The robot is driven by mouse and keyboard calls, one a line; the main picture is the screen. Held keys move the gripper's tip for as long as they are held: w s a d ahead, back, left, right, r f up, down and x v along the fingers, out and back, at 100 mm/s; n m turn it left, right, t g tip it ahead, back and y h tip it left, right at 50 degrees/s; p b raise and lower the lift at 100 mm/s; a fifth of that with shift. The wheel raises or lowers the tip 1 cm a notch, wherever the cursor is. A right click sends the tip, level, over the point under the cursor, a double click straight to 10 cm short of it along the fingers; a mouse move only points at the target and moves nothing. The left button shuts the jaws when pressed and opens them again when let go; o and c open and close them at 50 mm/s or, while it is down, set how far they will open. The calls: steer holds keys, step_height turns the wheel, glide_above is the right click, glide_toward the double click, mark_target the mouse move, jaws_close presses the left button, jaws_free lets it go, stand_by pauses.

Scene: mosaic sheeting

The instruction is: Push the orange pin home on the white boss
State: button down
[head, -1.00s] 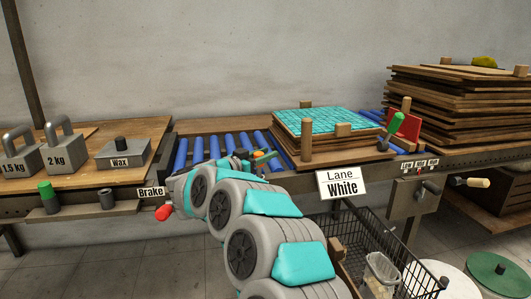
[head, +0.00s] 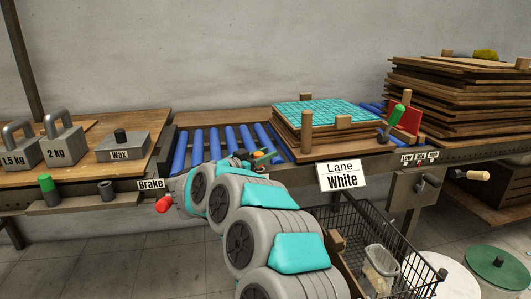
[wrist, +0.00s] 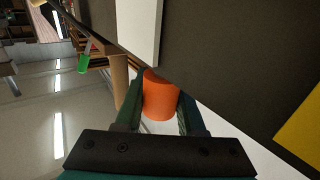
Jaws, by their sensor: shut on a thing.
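My gripper (wrist: 158,82) is shut on the orange pin (wrist: 160,98), a short round cylinder seen between the two dark green fingers in the wrist view. In the head view the orange pin (head: 258,155) is a small spot at the end of my arm, in front of the blue rollers, and the gripper is mostly hidden by the arm. A white flat shape (wrist: 139,26) lies just beyond the pin in the wrist view. I cannot tell whether it is the white boss, or whether the pin touches it.
A tile sheet (head: 320,112) lies on stacked boards right of the rollers (head: 214,141). The "Lane White" sign (head: 341,176) hangs on the front rail. A red-tipped brake lever (head: 164,203) is left of my arm. A wire basket (head: 345,232) stands below.

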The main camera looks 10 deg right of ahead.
steer(key=shift+f, duration=0.6)
steer(key=shift+f, duration=0.15)
steer(key=shift+c, duration=2.2)
jaws_free()
steer(key=s+r, duration=0.2)
steer(key=s, duration=0.6)
steer(key=s+r+b, duration=0.1)
steer(key=s+r, duration=0.2)
steer(key=s, duration=0.5)
steer(key=shift+a, duration=0.25)
